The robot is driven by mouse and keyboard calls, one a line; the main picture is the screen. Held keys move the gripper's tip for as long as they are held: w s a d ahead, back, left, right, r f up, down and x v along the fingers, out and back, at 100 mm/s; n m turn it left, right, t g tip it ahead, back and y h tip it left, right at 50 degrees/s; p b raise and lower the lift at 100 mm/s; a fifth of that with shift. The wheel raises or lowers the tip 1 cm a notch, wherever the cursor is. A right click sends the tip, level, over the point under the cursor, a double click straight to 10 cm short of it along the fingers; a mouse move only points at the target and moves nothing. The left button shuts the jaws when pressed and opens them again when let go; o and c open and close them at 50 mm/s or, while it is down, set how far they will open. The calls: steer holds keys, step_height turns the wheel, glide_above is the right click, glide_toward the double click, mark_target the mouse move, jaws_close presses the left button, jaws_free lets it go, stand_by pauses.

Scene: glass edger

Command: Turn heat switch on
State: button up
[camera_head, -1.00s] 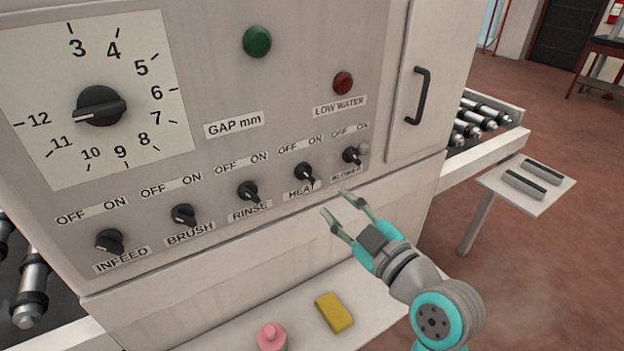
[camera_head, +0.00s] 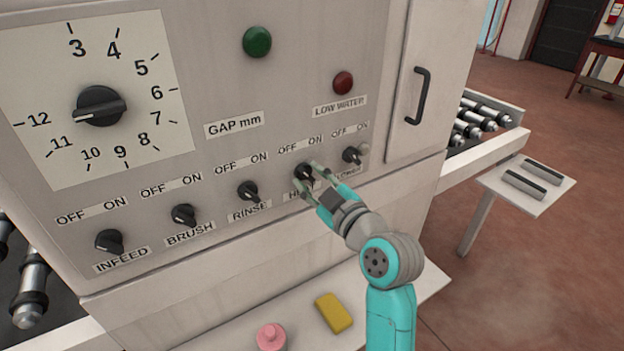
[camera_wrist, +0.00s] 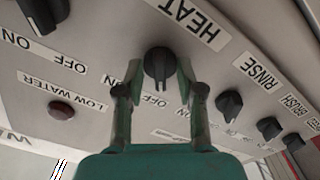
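The heat switch (camera_head: 304,171) is a small black knob on the grey panel, under an OFF / ON label. In the wrist view the heat switch (camera_wrist: 159,66) sits below its upside-down HEAT label. My gripper (camera_head: 311,177) is at the heat switch, with one finger on each side of it. In the wrist view my gripper (camera_wrist: 160,75) has its fingers apart, with the knob between the tips; small gaps seem to show, and contact cannot be told. The fingers partly hide the HEAT label in the head view.
The blower switch (camera_head: 352,154) is close on the right, and the rinse switch (camera_head: 248,191) on the left. A red low water lamp (camera_head: 343,83) is above. A yellow block (camera_head: 333,312) and a pink object (camera_head: 270,337) rest on the ledge below.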

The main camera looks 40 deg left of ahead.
jaws_close()
steer(key=shift+m, duration=0.4)
steer(key=m, duration=1.3)
stand_by(0.5)
jaws_free()
